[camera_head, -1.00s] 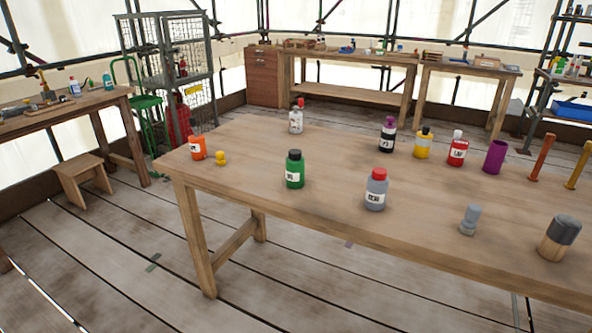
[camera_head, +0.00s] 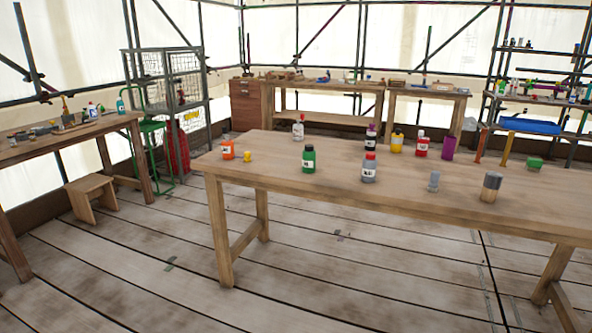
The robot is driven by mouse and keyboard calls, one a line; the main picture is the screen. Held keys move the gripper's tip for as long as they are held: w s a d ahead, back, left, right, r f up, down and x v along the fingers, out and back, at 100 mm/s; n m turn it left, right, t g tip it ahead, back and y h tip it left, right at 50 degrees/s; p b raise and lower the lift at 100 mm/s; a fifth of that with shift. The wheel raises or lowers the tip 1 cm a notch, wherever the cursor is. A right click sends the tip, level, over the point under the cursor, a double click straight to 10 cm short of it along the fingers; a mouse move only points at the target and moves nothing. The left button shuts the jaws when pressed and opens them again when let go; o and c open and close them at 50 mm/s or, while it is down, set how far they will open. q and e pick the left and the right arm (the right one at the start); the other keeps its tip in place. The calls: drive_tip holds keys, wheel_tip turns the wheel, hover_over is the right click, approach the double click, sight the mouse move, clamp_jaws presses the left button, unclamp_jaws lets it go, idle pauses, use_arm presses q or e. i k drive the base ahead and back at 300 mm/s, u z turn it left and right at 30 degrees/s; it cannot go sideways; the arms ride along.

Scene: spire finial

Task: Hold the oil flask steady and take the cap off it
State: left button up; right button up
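Several capped bottles stand upright on the long wooden table (camera_head: 275,178). They include a green bottle with a black cap (camera_head: 309,160), a grey bottle with a red cap (camera_head: 369,171), a white bottle with a red cap (camera_head: 298,132), a dark bottle with a purple cap (camera_head: 370,143), a yellow bottle with a dark cap (camera_head: 396,144) and a red bottle with a white cap (camera_head: 421,149). The labels are too small to read, so I cannot tell which is the oil flask. Neither gripper is in view.
An orange container (camera_head: 227,150), a yellow piece (camera_head: 247,157), a purple cup (camera_head: 449,146), a grey piece (camera_head: 434,182) and a wood-and-grey cylinder (camera_head: 490,187) also stand on the table. A low stool (camera_head: 90,193) sits left. The floor before the table is open.

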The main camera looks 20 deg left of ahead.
sight(308, 158)
drive_tip(key=u, duration=0.75)
drive_tip(key=i, duration=0.65)
drive_tip(key=u, duration=0.95)
drive_tip(key=i, duration=1.05)
drive_tip(key=z, duration=0.25)
